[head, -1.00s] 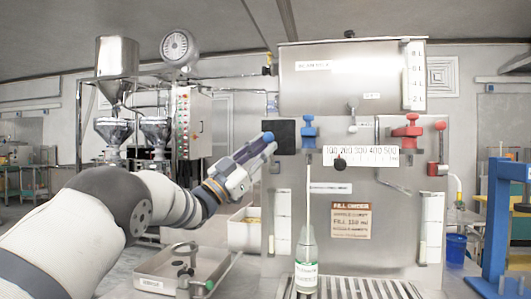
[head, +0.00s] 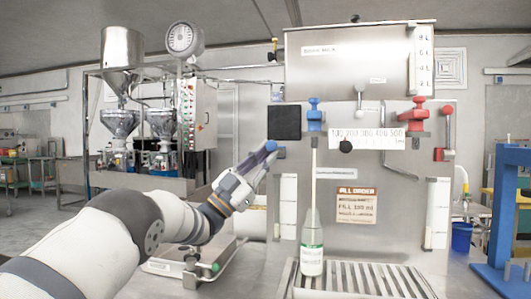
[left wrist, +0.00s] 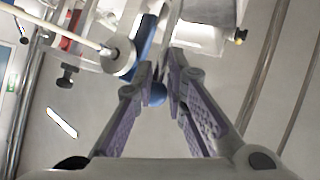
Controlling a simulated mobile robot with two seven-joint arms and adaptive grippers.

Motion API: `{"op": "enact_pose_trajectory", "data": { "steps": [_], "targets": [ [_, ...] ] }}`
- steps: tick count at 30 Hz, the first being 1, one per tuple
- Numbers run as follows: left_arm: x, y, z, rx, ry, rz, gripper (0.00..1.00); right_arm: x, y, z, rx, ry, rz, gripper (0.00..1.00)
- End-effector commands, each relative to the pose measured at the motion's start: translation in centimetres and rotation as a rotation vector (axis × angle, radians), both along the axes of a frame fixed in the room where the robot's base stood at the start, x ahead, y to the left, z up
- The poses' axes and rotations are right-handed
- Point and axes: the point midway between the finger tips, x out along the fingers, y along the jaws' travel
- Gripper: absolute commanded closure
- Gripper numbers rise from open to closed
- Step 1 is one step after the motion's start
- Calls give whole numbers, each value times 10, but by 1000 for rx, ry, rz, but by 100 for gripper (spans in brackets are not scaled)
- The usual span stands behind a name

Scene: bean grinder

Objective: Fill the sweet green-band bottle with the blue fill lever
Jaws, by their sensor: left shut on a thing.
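The bottle with a green-band label (head: 312,258) stands upright on the slatted drip tray, under the nozzle with the blue valve handle (head: 314,115). A thin white line, a tube or a stream, runs down into its neck; I cannot tell its fill level. My left gripper (head: 257,163) is at the machine's left side, shut on the blue fill lever, whose blue ball end (head: 271,146) shows at the fingertips. In the left wrist view the blue ball (left wrist: 156,94) sits between the fingertips (left wrist: 160,80). My right gripper is not in view.
A 100–500 scale (head: 375,140) with a black knob (head: 345,146) is on the machine's front. A red valve handle (head: 414,112) and red-ball lever (head: 446,135) are at right. A metal tray (head: 195,262) lies under my left arm; a blue stand (head: 507,215) is far right.

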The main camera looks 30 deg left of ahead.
Motion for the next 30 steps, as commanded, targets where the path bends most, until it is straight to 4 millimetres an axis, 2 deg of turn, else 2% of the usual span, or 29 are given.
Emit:
{"op": "enact_pose_trajectory", "data": {
  "steps": [3, 16, 17, 19, 27, 30],
  "targets": [
    [2, -2, -6, 6, 9, -1, 100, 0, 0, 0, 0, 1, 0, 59],
    [3, -2, -8, 6, 14, 0, 100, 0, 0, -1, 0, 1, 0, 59],
    [3, -2, -8, 7, 14, 0, 86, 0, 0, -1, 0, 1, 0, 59],
    [3, -2, -8, 6, 13, 0, 70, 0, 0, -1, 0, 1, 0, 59],
    [2, -1, -6, 2, 9, 0, 70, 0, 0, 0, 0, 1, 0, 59],
    [-3, 3, -11, 2, 10, 1, 70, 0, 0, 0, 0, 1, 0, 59]
  ]
}}
